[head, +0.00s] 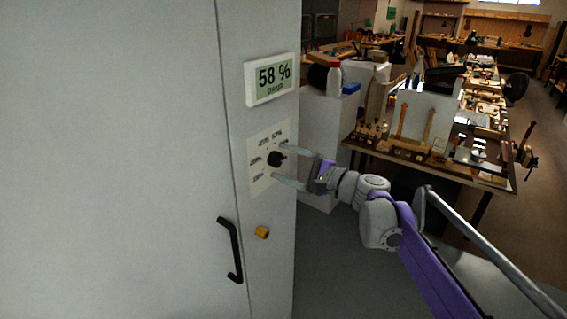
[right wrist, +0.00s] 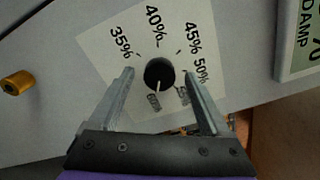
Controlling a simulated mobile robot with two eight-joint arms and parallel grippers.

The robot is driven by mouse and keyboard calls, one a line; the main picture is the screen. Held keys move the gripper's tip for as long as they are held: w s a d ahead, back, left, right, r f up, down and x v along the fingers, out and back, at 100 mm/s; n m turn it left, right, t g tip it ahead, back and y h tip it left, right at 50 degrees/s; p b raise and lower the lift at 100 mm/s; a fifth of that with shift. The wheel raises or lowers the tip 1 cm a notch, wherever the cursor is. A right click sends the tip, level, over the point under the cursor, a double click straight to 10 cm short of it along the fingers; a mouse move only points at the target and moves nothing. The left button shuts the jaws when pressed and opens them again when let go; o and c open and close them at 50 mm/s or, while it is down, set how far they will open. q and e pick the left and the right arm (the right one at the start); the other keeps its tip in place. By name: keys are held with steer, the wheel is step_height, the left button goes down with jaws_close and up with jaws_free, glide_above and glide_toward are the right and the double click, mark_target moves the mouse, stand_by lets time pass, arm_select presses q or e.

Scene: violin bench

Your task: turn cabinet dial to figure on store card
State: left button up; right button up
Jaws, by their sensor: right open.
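The cabinet dial is a round black knob (head: 276,158) on a pale scale plate (head: 257,186) on the grey cabinet. In the right wrist view the knob (right wrist: 159,72) has a white line pointing down toward a shaded label that looks like 60%. The plate (right wrist: 92,47) there reads 35%, 40%, 45% and 50%; another label by the right finger is unclear. My right gripper (head: 278,161) is open, its fingertips either side of the knob with a gap on each side; the right wrist view shows this too (right wrist: 158,73). I see no store card I can identify. My left gripper is out of view.
A display (head: 271,79) above the dial reads 58 % DAMP. A black door handle (head: 231,250) and a small orange-yellow knob (head: 262,232) are below on the cabinet. A crowded workbench (head: 410,158) stands behind my right arm.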

steer(key=b+v, duration=0.1)
steer(key=v, duration=0.9)
steer(key=shift+s, duration=0.15)
